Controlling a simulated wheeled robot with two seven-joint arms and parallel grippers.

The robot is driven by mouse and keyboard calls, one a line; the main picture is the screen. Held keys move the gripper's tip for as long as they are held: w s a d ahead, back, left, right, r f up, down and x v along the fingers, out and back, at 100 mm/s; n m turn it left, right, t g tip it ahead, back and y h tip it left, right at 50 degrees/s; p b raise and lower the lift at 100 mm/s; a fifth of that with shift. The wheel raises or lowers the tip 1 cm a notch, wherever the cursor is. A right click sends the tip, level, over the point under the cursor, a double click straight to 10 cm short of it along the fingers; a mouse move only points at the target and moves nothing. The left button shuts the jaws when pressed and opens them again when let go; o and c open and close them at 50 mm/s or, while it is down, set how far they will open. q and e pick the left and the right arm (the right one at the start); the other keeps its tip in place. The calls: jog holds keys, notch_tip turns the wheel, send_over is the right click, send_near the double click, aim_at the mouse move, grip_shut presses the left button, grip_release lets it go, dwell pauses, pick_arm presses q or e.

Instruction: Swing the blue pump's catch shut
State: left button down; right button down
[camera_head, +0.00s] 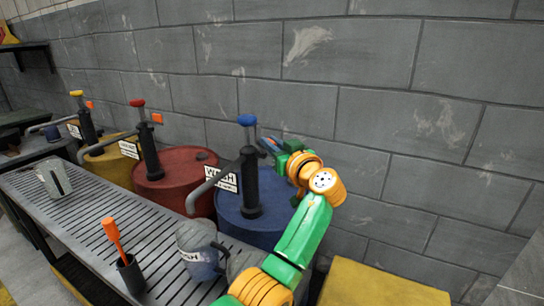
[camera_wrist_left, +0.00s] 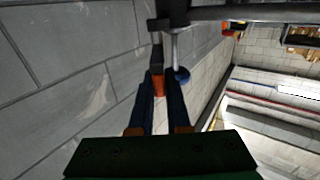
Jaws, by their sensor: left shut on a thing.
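The blue pump (camera_head: 251,182) has a dark upright body, a blue knob (camera_head: 247,120) on a rod and a grey spout, and stands on a blue drum (camera_head: 238,226). My left gripper (camera_head: 266,145) reaches its top from the right. In the left wrist view the two dark blue fingers (camera_wrist_left: 160,82) are closed on the orange catch (camera_wrist_left: 158,86), beside the pump's rod and blue knob (camera_wrist_left: 182,75). In the head view the fingers largely hide this catch, so its exact angle is unclear. My right gripper is not in view.
Red (camera_head: 172,181) and yellow (camera_head: 112,164) drums with similar pumps stand to the left. A slatted grey bench (camera_head: 85,222) in front holds a labelled mug (camera_head: 200,262), a black cup (camera_head: 131,274) with an orange-handled tool, and a grey mug (camera_head: 54,178). A block wall is behind.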

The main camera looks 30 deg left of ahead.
pick_arm(q)
jog(key=shift+w+d+n+g+y, duration=0.1)
jog(key=shift+w+n+g+y, duration=0.1)
jog(key=shift+n+g+y, duration=0.35)
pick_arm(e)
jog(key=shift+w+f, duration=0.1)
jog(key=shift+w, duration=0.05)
pick_arm(q)
jog(key=shift+w+g, duration=0.1)
jog(key=shift+g, duration=0.35)
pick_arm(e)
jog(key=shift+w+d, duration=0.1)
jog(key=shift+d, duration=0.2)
pick_arm(q)
jog(key=c, duration=0.9)
grip_release()
jog(key=shift+f, duration=0.1)
jog(key=b+v, duration=0.1)
jog(key=v, duration=0.6)
jog(key=shift+b, duration=0.4)
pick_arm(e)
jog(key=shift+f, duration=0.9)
